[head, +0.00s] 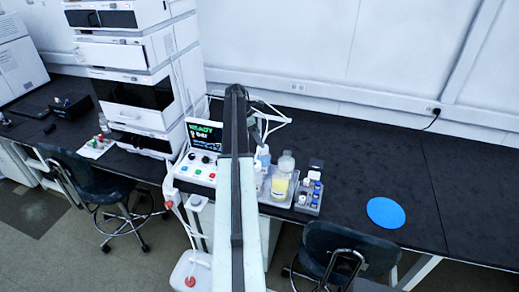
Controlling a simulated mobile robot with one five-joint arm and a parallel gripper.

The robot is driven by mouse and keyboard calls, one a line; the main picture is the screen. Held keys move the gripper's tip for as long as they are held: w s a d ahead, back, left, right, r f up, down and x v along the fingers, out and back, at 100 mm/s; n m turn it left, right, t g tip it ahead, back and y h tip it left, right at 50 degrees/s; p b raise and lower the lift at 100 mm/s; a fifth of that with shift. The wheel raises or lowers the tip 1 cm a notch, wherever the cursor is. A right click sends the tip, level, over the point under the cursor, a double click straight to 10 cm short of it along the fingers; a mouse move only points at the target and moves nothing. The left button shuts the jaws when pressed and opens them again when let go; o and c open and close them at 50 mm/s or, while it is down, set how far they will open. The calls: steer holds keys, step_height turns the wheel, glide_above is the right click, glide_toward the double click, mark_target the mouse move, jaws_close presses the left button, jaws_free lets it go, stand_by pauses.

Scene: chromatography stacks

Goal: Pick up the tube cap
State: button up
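I cannot single out the tube cap with certainty. A small grey rack (307,207) on the black bench, right of my arm, holds several small vials or tubes with blue and white tops. The tops are too small to tell apart. My own arm runs up the middle of the picture from the bottom edge. My gripper does not show; it is out of sight past or behind the arm.
A tray with a yellow-filled bottle (280,186) stands left of the rack. A control box with a lit screen (205,134) stands left of my arm. A blue disc (385,212) lies on the clear right bench. Chairs (345,248) stand in front, and a tall instrument stack (130,80) stands left.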

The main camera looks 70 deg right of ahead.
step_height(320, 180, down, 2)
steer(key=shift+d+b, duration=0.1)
steer(key=shift+b, duration=0.35)
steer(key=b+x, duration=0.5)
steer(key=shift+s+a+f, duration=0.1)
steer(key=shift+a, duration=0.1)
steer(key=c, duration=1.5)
